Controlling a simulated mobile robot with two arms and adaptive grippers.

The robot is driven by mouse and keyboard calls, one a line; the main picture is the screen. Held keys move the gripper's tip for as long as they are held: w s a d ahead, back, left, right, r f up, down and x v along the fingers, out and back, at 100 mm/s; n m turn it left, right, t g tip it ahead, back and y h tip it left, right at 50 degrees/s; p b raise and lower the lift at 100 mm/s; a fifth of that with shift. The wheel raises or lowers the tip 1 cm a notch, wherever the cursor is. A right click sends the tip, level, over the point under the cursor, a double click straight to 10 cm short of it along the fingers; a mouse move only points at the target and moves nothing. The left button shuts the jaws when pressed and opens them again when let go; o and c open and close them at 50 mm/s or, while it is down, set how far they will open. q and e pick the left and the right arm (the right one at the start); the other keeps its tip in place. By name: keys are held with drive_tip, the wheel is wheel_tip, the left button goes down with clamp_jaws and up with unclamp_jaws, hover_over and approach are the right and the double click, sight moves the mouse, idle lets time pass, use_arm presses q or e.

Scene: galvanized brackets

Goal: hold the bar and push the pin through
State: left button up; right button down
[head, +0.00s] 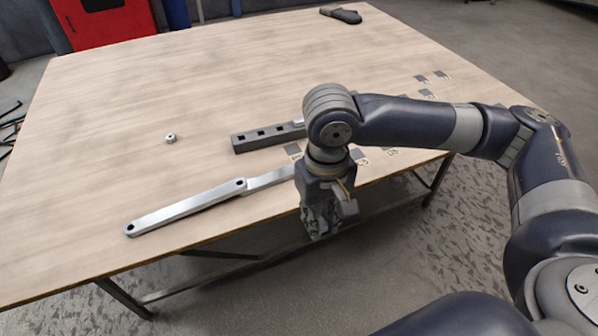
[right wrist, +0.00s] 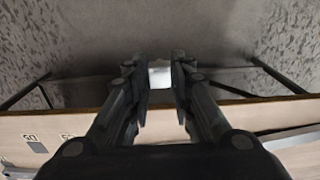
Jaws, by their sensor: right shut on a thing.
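A long silver bar (head: 185,209) lies flat near the table's front edge, with a hole at each end. A second, narrower silver bar (head: 268,180) meets its right end by the hole and runs behind my right gripper. My right gripper (head: 322,232) points down by the front edge, right of the bars. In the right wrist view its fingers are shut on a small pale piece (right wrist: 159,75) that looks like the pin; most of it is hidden. The narrow bar also shows at that view's right edge (right wrist: 296,139). My left gripper is not in view.
A dark block (head: 242,144) with square holes stands behind the bars, partly hidden by my arm. A small metal nut (head: 170,138) lies on the table (head: 130,100) left of it. Grey label squares are near the block and right edge. The table's left and back are mostly clear.

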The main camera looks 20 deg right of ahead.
drive_tip(key=w+a+r, duration=0.4)
drive_tip(key=w+a, duration=0.1)
drive_tip(key=w, duration=0.4)
drive_tip(key=w+a+r, duration=0.4)
drive_tip(key=w+a, duration=0.2)
drive_tip(key=w, duration=0.3)
drive_tip(key=shift+f, duration=2.55)
